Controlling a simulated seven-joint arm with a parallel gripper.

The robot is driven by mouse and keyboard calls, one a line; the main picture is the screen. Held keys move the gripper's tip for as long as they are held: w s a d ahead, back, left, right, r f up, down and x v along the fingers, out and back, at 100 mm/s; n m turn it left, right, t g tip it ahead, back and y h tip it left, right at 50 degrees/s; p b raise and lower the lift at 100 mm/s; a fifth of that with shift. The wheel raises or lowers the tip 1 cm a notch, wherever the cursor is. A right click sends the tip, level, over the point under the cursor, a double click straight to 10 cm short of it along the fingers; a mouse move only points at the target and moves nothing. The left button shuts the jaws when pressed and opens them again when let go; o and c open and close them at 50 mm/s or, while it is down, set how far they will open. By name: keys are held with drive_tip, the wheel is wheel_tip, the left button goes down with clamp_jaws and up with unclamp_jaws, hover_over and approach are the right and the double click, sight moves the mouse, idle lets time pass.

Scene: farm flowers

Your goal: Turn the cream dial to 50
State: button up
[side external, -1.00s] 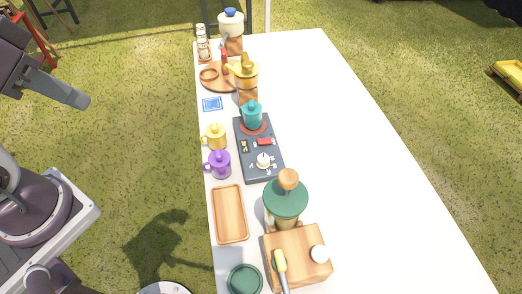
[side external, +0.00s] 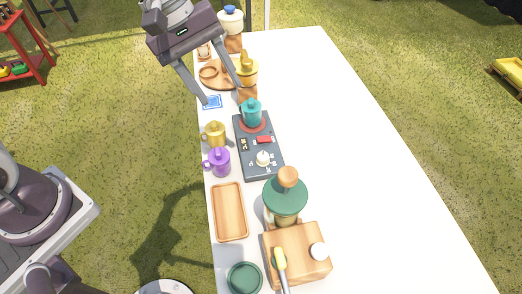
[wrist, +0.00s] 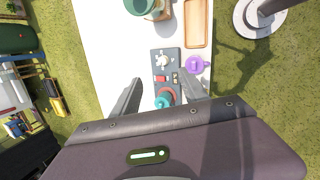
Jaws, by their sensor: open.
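The cream dial (side external: 263,158) sits on the near end of a dark grey control panel (side external: 260,174) with small markings around it. It also shows in the wrist view (wrist: 162,61); its setting is too small to read. A red switch (side external: 264,139) lies beside it, and a teal lidded pot (side external: 252,115) stands on the panel's far end on a red disc. My gripper (side external: 222,95) is open and empty, above the table's left edge near the blue card. In the wrist view my gripper (wrist: 164,92) has its fingers spread on either side of the panel, well above it.
A yellow mug (side external: 215,134) and a purple mug (side external: 220,163) stand left of the panel. A wooden tray (side external: 230,213), a green-lidded jar (side external: 285,198) and a wooden block (side external: 298,256) are nearer. The table's right side is clear.

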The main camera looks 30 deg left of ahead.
drive_tip(key=w+d+f+n, duration=0.2)
drive_tip(key=w+f+n, duration=0.15)
drive_tip(key=f, duration=0.35)
drive_tip(key=n+g, duration=0.2)
drive_tip(key=n, duration=0.2)
approach(262, 155)
drive_tip(key=f, duration=0.1)
drive_tip(key=x, duration=0.7)
drive_tip(key=shift+d+f, duration=0.3)
drive_tip(key=shift+d, duration=0.05)
drive_tip(key=shift+c, duration=0.4)
clamp_jaws()
